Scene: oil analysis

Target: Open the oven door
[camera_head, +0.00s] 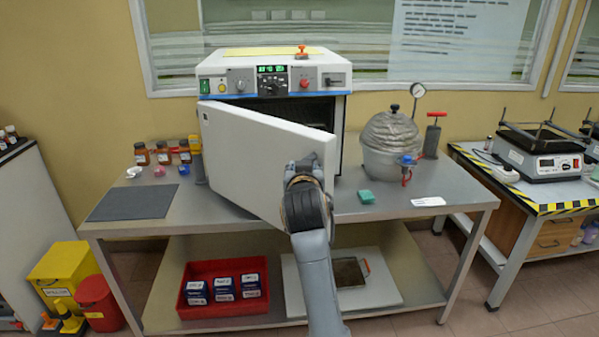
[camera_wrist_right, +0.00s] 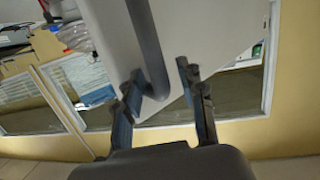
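The oven (camera_head: 275,78) is a white box with a blue-edged control panel, standing on the steel table. Its white door (camera_head: 258,160) is hinged at the left and stands partly open, with the dark chamber showing behind its top edge. My right gripper (camera_head: 305,170) is at the door's free right edge; in the head view my wrist hides its fingers. In the right wrist view, my gripper's two fingers (camera_wrist_right: 160,102) are spread, with the grey bar handle (camera_wrist_right: 147,45) between them. I see gaps beside the bar; contact is not clear. My left gripper is not in view.
A silver-domed vessel (camera_head: 390,143) with a gauge stands right of the oven. A small green block (camera_head: 366,196) lies near my arm. Brown bottles (camera_head: 163,153) and a dark mat (camera_head: 133,203) are at the left. A red tray (camera_head: 190,307) is on the lower shelf.

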